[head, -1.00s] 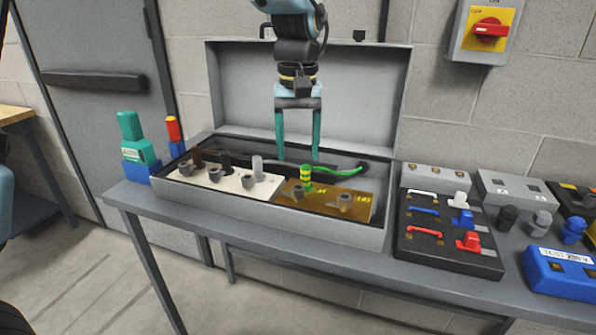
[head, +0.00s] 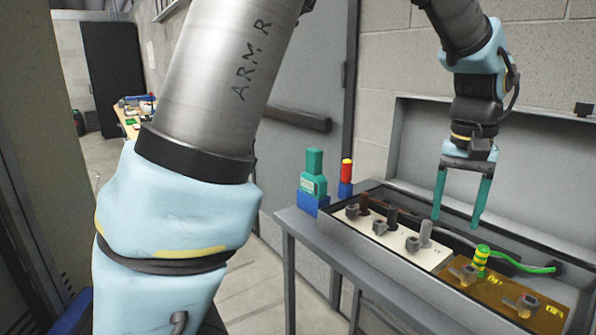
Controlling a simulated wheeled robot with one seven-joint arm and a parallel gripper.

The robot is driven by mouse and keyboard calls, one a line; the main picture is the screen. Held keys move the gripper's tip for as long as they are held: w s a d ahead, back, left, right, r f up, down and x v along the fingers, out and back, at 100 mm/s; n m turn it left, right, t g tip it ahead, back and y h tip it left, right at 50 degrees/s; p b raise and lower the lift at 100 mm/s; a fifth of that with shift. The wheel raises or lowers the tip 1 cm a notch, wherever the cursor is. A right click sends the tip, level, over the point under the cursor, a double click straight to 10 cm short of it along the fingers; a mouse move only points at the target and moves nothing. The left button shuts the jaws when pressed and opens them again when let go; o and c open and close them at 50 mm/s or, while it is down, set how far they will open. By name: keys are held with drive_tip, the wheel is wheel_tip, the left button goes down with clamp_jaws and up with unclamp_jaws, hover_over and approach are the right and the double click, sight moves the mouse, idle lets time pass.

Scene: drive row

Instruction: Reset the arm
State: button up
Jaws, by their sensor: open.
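My gripper (head: 457,208) hangs at the right of the head view with its two green fingers pointing down. The fingers are apart and nothing is between them. It is over the open grey case (head: 333,235), above the gap between the fittings and the back wall of the case. My arm comes in from the top right, and a large part of it fills the left middle of the view.
The case stands on a grey table (head: 300,225). It holds several terminals and a yellow-green striped plug (head: 481,258) with a green cable (head: 525,268). A door (head: 305,90) is behind.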

drive_tip(key=w+a+f+n+t, duration=0.1)
drive_tip(key=w+a+f+n, duration=0.3)
drive_tip(key=a, duration=1)
drive_tip(key=w+a+f, duration=0.3)
drive_tip(key=w+a, duration=0.2)
drive_tip(key=a, duration=0.9)
drive_tip(key=s+a+f+n, duration=0.1)
drive_tip(key=s+a+f, duration=0.1)
drive_tip(key=a, duration=0.8)
drive_tip(key=shift+s+f+n+t, duration=0.2)
drive_tip(key=shift+s+n+t, duration=0.15)
drive_tip(key=shift+s, duration=0.25)
